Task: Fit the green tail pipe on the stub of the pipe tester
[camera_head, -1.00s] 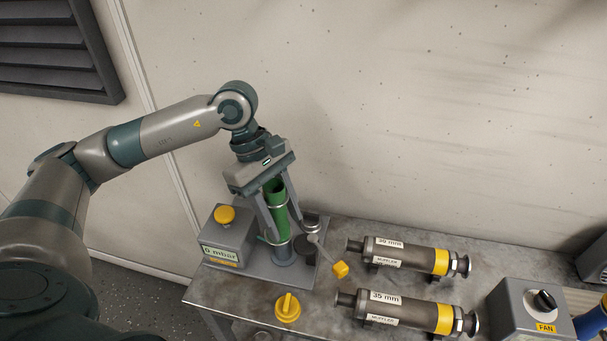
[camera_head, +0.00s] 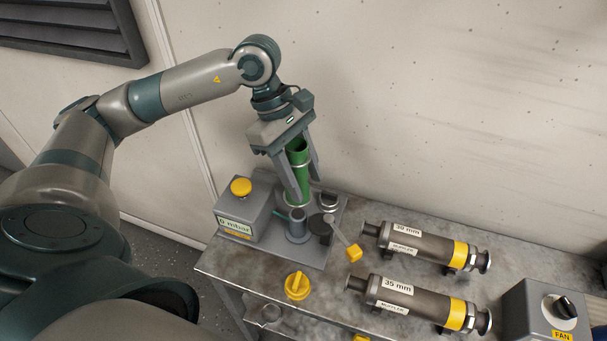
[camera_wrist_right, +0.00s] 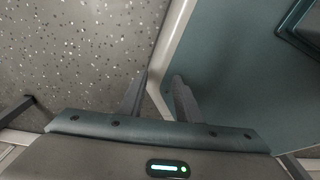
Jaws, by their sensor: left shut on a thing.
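My left gripper (camera_head: 306,189) is shut on the green tail pipe (camera_head: 298,157) and holds it nearly upright. The pipe's open top shows between the fingers, and one finger hides part of its side. The pipe tester (camera_head: 243,213) has a grey box with a yellow button and a display reading 0 mbar. Its grey stub (camera_head: 297,228) stands on the base plate right below the pipe. The pipe's lower end appears just above the stub, apart from it. My right gripper (camera_wrist_right: 160,88) shows in the right wrist view, open and empty, away from the tester.
A lever with a yellow knob (camera_head: 354,253) sticks out right of the stub. A yellow plug-like knob (camera_head: 297,286) stands at the table's front. Two mufflers, 30 mm (camera_head: 420,246) and 35 mm (camera_head: 410,302), lie to the right, near a FAN switch box (camera_head: 545,312).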

